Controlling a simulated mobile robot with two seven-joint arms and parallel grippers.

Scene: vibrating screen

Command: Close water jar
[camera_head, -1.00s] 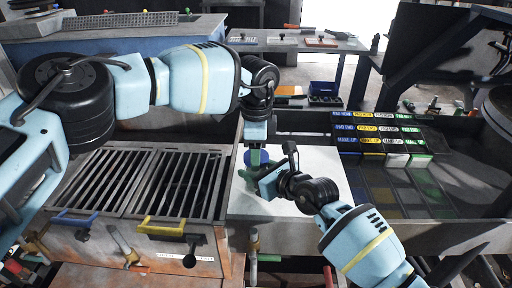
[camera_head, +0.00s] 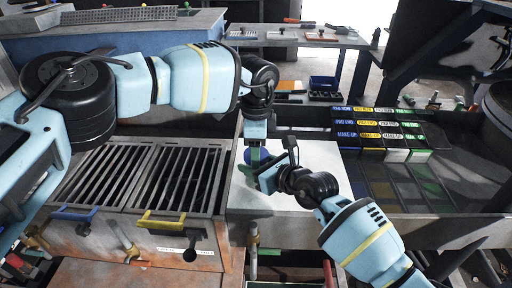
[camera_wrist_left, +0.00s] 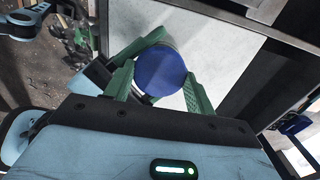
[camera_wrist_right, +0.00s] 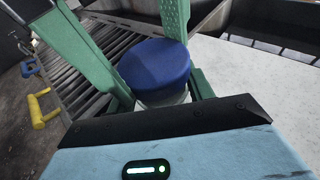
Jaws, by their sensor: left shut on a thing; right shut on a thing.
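The water jar has a round blue lid (camera_wrist_right: 155,65) on top of a pale, clear-looking body (camera_wrist_right: 160,97). The lid also shows in the left wrist view (camera_wrist_left: 160,72) and partly in the head view (camera_head: 247,156). My left gripper (camera_wrist_left: 160,85) comes from above, with its green fingers on either side of the lid, shut on it. My right gripper (camera_wrist_right: 150,80) reaches in from the side, with its green fingers around the body below the lid. The lid looks level on the body; any small gap is hidden. The jar's base is mostly hidden.
The jar is over a white table top (camera_head: 310,175). A metal grate box (camera_head: 150,185) with a yellow handle (camera_head: 162,219) stands to the left. A rack of labelled, coloured blocks (camera_head: 385,135) is on the right. The white surface around the grippers is mostly clear.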

